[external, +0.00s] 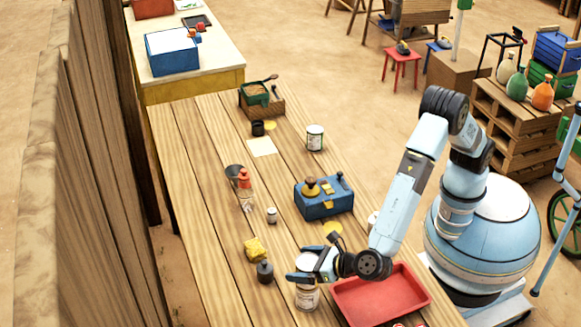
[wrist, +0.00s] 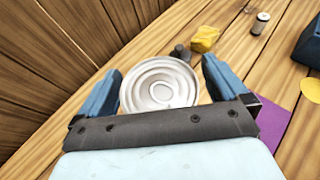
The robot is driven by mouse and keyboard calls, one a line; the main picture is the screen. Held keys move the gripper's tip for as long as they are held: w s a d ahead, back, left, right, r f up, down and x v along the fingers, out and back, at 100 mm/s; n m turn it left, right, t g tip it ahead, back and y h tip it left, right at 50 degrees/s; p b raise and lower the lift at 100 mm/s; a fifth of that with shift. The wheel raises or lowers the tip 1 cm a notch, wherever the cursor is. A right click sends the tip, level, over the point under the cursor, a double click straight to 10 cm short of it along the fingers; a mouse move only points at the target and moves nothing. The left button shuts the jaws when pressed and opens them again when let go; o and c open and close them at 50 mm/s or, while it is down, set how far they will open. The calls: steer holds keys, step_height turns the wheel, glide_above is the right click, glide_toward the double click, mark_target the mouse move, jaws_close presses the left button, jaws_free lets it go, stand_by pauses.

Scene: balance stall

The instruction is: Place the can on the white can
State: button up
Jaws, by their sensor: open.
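A pale, ring-lidded can (wrist: 160,84) stands between the two blue fingers of my gripper (wrist: 160,88) in the wrist view. In the external view my open gripper (external: 303,269) is at the near part of the table, with a white round top (external: 307,260) between its fingers. A can body with a pale, brownish label (external: 307,298) shows just below the fingers. The fingers hide the middle, so I cannot tell whether this is one can or two stacked. Another white can (external: 315,138) stands upright farther back on the table.
A red tray (external: 382,297) lies right of my gripper. A yellow sponge (external: 255,250) and a dark weight (external: 265,272) are to its left. A blue box (external: 324,198), a small jar (external: 271,215) and a red-topped bottle (external: 245,190) stand farther back. A wooden wall (external: 95,170) runs along the left.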

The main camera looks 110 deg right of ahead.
steer(key=v, duration=1.1)
steer(key=shift+s+a, duration=0.25)
steer(key=shift+d+r, duration=0.1)
steer(key=s+d+r+m+g+y, duration=0.1)
steer(key=s+d+r+m+g, duration=0.1)
steer(key=s+d+r+m, duration=0.45)
steer(key=s+d+r+m+g+y, duration=0.1)
steer(key=s+d+r+m+g, duration=0.15)
steer(key=s+d, duration=0.45)
steer(key=s+d+r+m+g+y, duration=0.1)
steer(key=s+d+r+m, duration=0.4)
steer(key=d, duration=0.5)
steer(key=s+d+m+t+y, duration=0.1)
steer(key=s+d+m+y, duration=0.2)
steer(key=s, duration=0.9)
steer(key=s+d+r+m+y, duration=0.1)
steer(key=s+d+m+y, duration=0.2)
steer(key=s+m, duration=0.7)
steer(key=s+d, duration=0.1)
steer(key=s, duration=0.1)
steer(key=shift+s+r+t, duration=0.3)
steer(key=shift+s+t, duration=0.05)
steer(key=shift+s, duration=0.05)
